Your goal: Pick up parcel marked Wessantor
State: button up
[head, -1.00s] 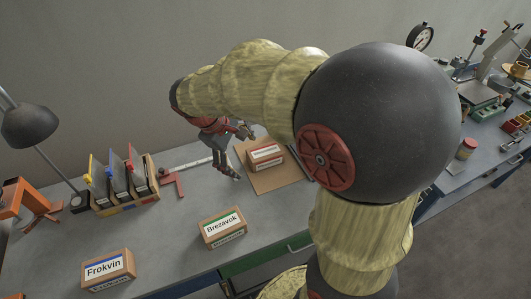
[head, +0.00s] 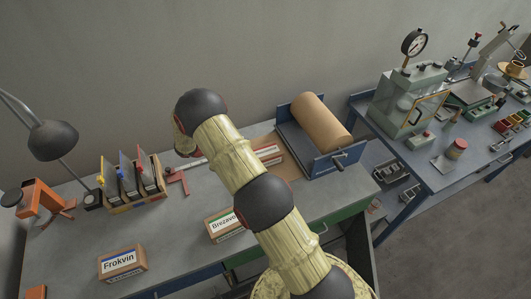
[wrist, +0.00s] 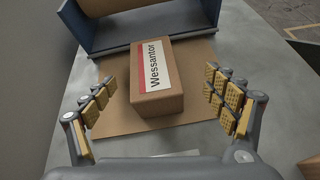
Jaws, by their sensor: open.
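The parcel marked Wessantor (wrist: 160,104) is a small brown box with a white and red label, lying on a flat brown sheet (wrist: 112,121) in the wrist view. My gripper (wrist: 163,92) is open, with one finger on each side of the parcel and visible gaps between. It does not hold the parcel. In the head view the red-labelled parcel (head: 268,152) shows only in part behind my arm, and my gripper is hidden there.
A paper roll in a blue holder (head: 318,121) stands just behind the sheet. Parcels marked Frokvin (head: 122,264) and Brezavok (head: 221,226) sit toward the bench's front. A file rack (head: 133,188), lamp (head: 53,140) and orange tape dispenser (head: 40,200) stand at left.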

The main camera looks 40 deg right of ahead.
aim_at(265, 155)
jog(key=f, duration=0.1)
jog(key=d+f+n+h, duration=0.1)
jog(key=f, duration=0.1)
jog(key=f+n+p, duration=0.1)
jog(key=f, duration=0.1)
jog(key=shift+w+d+f, duration=0.1)
jog(key=shift+w+d, duration=0.1)
jog(key=shift+w, duration=0.05)
jog(key=shift+d+f+h, duration=0.15)
jog(key=shift+d+h, duration=0.05)
jog(key=shift+h, duration=0.1)
jog(key=x, duration=0.7)
jog(key=shift+d+f, duration=0.2)
jog(key=shift+f, duration=0.05)
jog(key=shift+c, duration=0.6)
jog(key=c, duration=1.3)
jog(key=shift+c, duration=0.2)
jog(key=shift+w+r, duration=0.1)
jog(key=shift+r, duration=0.1)
